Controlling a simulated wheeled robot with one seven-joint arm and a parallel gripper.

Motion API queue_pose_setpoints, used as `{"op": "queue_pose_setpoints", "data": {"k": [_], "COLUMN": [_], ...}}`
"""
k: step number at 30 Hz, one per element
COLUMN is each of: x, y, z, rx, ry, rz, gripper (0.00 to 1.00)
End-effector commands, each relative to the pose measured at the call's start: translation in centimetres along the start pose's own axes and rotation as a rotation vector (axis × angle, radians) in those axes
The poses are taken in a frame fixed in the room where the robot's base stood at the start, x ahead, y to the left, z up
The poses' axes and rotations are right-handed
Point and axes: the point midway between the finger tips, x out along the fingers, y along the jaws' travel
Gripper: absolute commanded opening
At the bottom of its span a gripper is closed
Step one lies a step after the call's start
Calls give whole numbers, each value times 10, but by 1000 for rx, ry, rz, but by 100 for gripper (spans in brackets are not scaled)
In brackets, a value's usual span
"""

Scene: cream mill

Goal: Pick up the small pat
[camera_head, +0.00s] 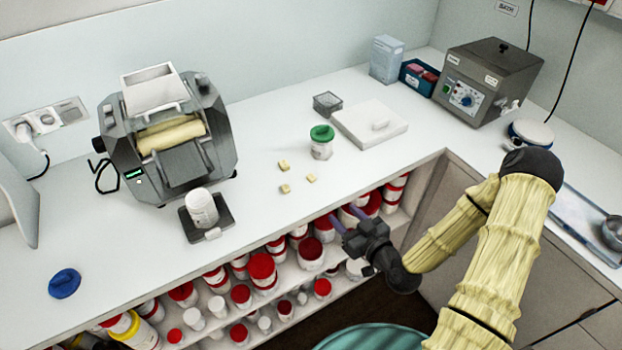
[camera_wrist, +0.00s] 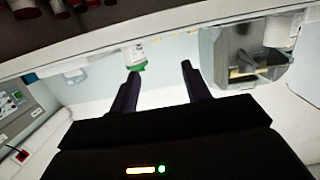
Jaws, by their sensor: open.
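Three pale yellow pats lie on the white counter in the head view: one at the back (camera_head: 284,164), one in front of it (camera_head: 285,188) and one to the right (camera_head: 311,178). They look close in size; the right one seems slightly smaller, but I cannot tell surely. My gripper (camera_head: 342,213) is open and empty, in front of the counter's front edge, to the right of and nearer than the pats. In the wrist view, its two dark fingers (camera_wrist: 160,72) stand apart with nothing between them.
A green-lidded jar (camera_head: 321,143) stands behind the pats, beside a white slab (camera_head: 369,124). A grey roller machine (camera_head: 167,135) and a white tub (camera_head: 202,208) on a dark scale stand left. Red-lidded jars (camera_head: 262,268) fill the shelf below. Counter around the pats is clear.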

Motion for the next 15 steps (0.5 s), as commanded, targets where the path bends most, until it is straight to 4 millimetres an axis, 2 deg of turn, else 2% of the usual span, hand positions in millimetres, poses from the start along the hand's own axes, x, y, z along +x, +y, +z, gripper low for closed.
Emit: {"op": "queue_pose_setpoints", "data": {"k": [15], "x": [6], "y": [1], "z": [2], "rx": [-1], "ry": [11], "rz": [4], "gripper": [48]}}
